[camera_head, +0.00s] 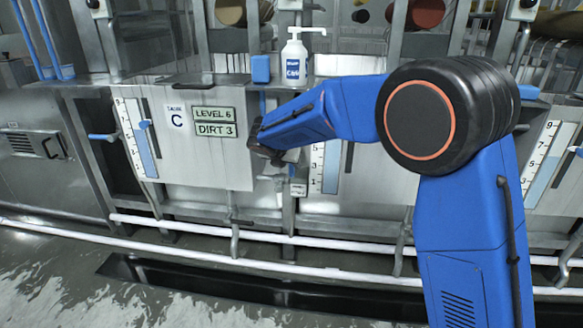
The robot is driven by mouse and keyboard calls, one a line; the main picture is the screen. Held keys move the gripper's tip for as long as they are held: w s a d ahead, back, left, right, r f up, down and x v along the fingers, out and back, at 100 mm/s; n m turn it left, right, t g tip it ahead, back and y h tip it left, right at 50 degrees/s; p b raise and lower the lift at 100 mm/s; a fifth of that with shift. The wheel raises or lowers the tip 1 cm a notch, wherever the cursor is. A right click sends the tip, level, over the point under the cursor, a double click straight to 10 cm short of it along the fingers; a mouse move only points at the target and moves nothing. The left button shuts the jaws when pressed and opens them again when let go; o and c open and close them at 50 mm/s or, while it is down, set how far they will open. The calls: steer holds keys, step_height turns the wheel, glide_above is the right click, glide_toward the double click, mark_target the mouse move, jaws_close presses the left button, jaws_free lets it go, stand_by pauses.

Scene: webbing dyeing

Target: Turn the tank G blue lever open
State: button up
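No label reading G shows in the head view; the one readable tank plate is a white panel marked C (177,122). My blue arm crosses the middle tank and hides much of its front, including any letter there. My gripper (268,155) is a small dark shape in front of that tank, left of its level scale (317,165). Its fingers are too small and partly hidden to tell open from shut. A blue lever (103,136) sticks out at the left of tank C.
A white pump bottle (294,58) and a blue block (260,69) stand on the ledge above the tanks. White pipes (250,264) run low along the front, with upright grey pipes joining them. The wet floor (60,285) in front looks clear, with a dark channel.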

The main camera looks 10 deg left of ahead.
steer(key=v, duration=1.3)
steer(key=shift+s+r, duration=0.25)
steer(key=shift+r, duration=0.05)
